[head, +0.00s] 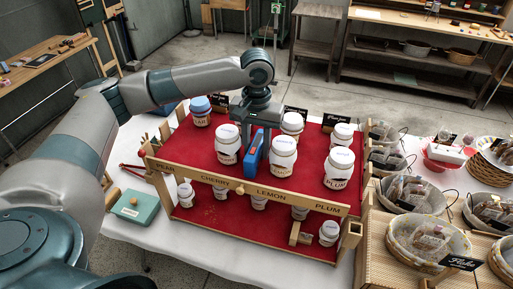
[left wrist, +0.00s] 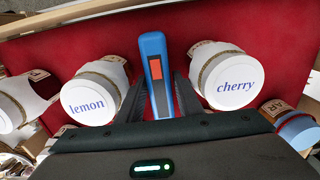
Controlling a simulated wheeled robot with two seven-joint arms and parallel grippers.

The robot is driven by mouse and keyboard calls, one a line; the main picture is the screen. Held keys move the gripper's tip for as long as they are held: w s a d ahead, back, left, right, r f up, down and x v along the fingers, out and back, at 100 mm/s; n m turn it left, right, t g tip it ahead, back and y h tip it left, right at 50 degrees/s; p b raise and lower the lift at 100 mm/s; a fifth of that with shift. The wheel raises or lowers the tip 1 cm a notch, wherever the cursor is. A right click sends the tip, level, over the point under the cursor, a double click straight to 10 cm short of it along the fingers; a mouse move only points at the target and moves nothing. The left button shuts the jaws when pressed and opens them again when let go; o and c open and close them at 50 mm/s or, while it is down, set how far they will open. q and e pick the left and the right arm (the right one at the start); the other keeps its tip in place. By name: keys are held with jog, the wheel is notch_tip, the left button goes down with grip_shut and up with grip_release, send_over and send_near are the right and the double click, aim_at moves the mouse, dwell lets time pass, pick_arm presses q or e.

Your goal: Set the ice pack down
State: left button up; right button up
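The ice pack (head: 252,157) is a slim blue block standing on edge between two white-lidded jars on the red upper shelf. In the left wrist view the ice pack (left wrist: 155,62) shows an orange-red patch. My left gripper (head: 258,133) reaches down from above. Its fingers (left wrist: 160,88) lie against both sides of the ice pack, shut on it. The cherry jar (head: 228,143) and lemon jar (head: 283,156) flank it closely. I cannot tell whether its lower edge touches the red cloth. My right gripper is not in view.
The plum jar (head: 338,168) and other jars crowd the red display (head: 200,165). A wooden label rail (head: 242,187) crosses its front. Baskets of wrapped goods (head: 429,239) stand at right. A teal box (head: 133,206) is at left. Bare red cloth shows in front of the jars.

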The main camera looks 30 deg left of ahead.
aim_at(257, 143)
pick_arm(q)
notch_tip(257, 143, up, 11)
jog(key=b, duration=0.3)
jog(key=shift+r, duration=0.5)
jog(key=shift+o, duration=0.2)
jog(key=shift+f, duration=0.1)
